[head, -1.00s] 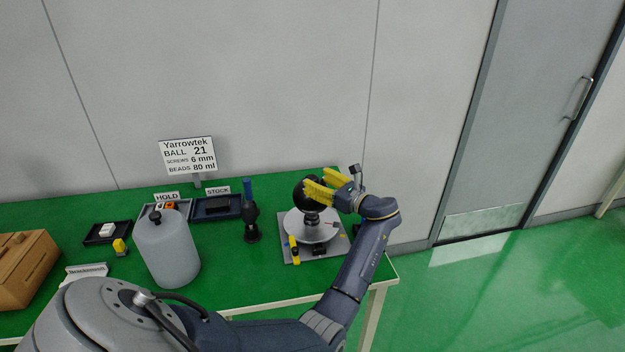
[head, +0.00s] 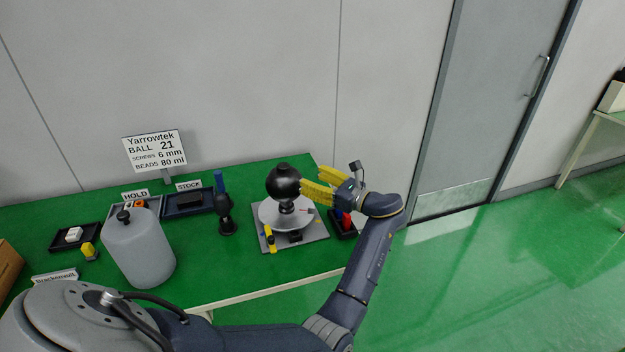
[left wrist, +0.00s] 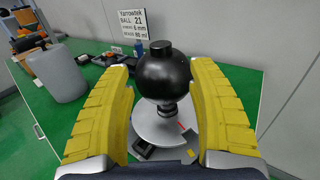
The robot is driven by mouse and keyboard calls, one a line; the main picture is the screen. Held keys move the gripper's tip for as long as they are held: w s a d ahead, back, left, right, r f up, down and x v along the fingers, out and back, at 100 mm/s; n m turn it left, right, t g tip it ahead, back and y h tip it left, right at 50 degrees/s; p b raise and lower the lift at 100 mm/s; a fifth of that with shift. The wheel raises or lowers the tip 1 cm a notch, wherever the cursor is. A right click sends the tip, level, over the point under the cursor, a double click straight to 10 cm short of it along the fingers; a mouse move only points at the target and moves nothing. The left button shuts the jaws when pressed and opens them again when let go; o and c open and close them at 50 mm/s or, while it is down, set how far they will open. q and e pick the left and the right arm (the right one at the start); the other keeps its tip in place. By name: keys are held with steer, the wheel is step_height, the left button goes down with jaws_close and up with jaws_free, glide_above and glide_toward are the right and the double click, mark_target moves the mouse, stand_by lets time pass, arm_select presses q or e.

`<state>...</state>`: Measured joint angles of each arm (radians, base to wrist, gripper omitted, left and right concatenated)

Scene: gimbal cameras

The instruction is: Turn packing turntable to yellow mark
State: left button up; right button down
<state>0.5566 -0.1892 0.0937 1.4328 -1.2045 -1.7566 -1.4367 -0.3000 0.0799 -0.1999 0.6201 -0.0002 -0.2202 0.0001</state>
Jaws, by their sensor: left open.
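The turntable (head: 270,217) is a pale round disc on a grey square base, near the right end of the green table. A black ball-shaped gimbal (head: 283,183) with a short top cap stands upright on it. A yellow piece (head: 270,238) with a dark end sits at the disc's front left. In the left wrist view the disc (left wrist: 150,126) carries a red line, with a small yellow patch (left wrist: 191,153) near its rim. My left gripper (head: 303,186) has yellow fingers, open and apart, just right of the ball. In the wrist view the ball (left wrist: 163,75) appears between and beyond the fingers.
A grey jug (head: 140,255), the HOLD tray (head: 157,202), the STOCK tray (head: 183,212) and a dark stand with a blue top (head: 226,213) are left of the turntable. A small dark tray with red and blue items (head: 345,224) lies at its right.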

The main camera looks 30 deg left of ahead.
arm_select(q)
steer(key=w+a+r+n+g+h, duration=0.15)
steer(key=a+r, duration=0.25)
steer(key=r, duration=0.4)
steer(key=w+a+r+n+g, duration=0.1)
steer(key=a+r+n, duration=0.2)
steer(key=r, duration=0.5)
steer(key=s+a+r+n+h, duration=0.2)
steer(key=a+r+n+h, duration=0.1)
steer(key=a+r, duration=0.35)
steer(key=n+t+h, duration=0.2)
steer(key=n+h, duration=0.4)
steer(key=h, duration=0.8)
glide_toward(284, 165)
steer(key=shift+g+y, duration=0.25)
steer(key=f, duration=1)
steer(key=shift+w+d, duration=0.2)
